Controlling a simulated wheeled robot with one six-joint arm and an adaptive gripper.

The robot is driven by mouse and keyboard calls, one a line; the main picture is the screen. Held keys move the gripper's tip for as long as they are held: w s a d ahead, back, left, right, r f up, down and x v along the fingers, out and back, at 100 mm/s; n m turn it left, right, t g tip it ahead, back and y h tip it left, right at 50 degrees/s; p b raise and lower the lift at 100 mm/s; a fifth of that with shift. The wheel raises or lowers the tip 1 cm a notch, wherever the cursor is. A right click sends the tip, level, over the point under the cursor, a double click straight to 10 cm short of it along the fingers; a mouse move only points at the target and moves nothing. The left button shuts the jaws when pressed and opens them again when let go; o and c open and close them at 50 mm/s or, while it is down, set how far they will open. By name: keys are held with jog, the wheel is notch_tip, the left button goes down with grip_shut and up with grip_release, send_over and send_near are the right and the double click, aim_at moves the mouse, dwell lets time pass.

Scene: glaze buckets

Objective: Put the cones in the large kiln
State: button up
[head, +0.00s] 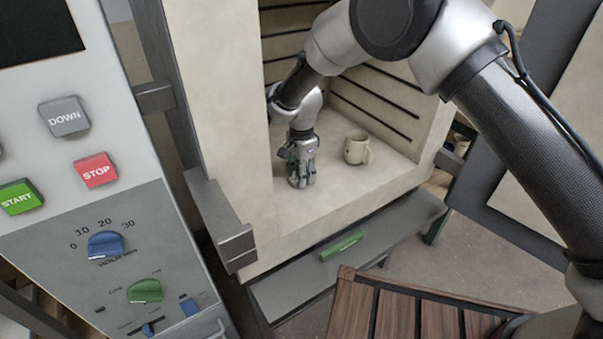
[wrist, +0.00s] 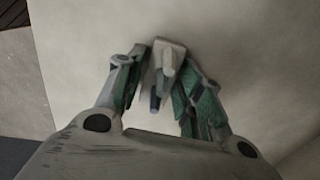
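The cones (wrist: 165,62) show in the wrist view as a small pale set of pointed pieces on a light base, between my fingertips. My gripper (head: 301,180) is inside the large kiln (head: 290,222), pointing down close to its pale floor. In the wrist view, the green-padded fingers of my gripper (wrist: 163,85) are drawn in on both sides of the cones and look closed on them. In the head view my gripper hides the cones. I cannot tell whether their base touches the kiln floor.
A cream mug (head: 356,148) stands on the kiln floor, right of my gripper. Kiln walls with dark grooves close in around my arm. A control panel (head: 100,215) stands at the left. A slatted wooden surface (head: 395,312) lies at the front.

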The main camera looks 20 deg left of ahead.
jog(key=shift+o, duration=0.4)
notch_tip(320, 180, up, 8)
jog(key=shift+f, duration=0.1)
dwell(0.4)
